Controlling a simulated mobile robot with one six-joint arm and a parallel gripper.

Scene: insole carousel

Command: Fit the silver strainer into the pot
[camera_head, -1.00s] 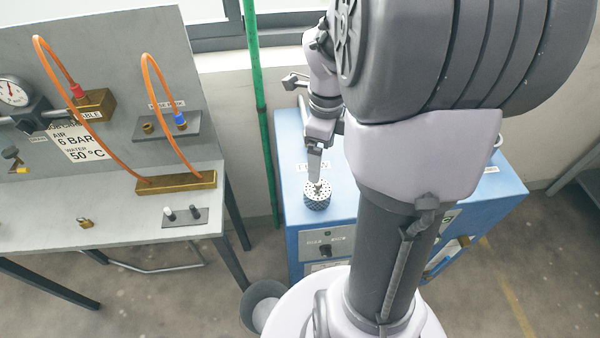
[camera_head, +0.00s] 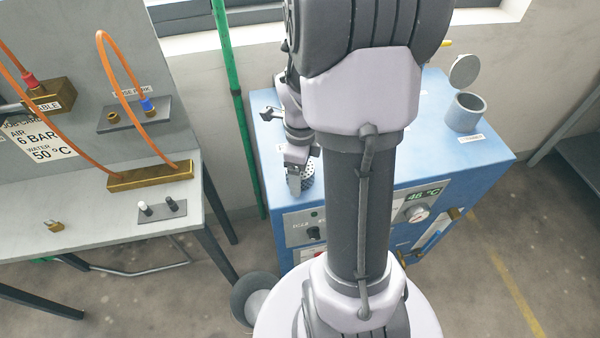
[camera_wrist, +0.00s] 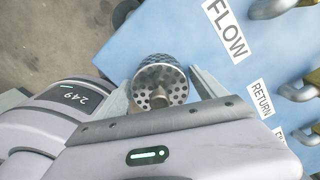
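The silver strainer (camera_head: 308,174), a perforated cup with a small knob, is near the front left of the blue cabinet's top. In the wrist view the strainer (camera_wrist: 152,73) shows its holed face and knob between the two fingers. My gripper (camera_wrist: 161,76) has its fingers spread, one on each side of the strainer; I see no firm grip. In the head view my gripper (camera_head: 294,181) partly covers the strainer. The pot (camera_head: 464,115), a grey cylinder, stands at the back right of the cabinet with its round lid (camera_head: 464,70) raised and its mouth open.
The blue cabinet top (camera_head: 430,150) has clear room in front of the pot, partly hidden by my arm. A green pipe (camera_head: 229,100) rises beside the cabinet. A grey bench (camera_head: 90,215) with orange hoses is at the left. The wrist view shows fittings beside the RETURN label (camera_wrist: 261,98).

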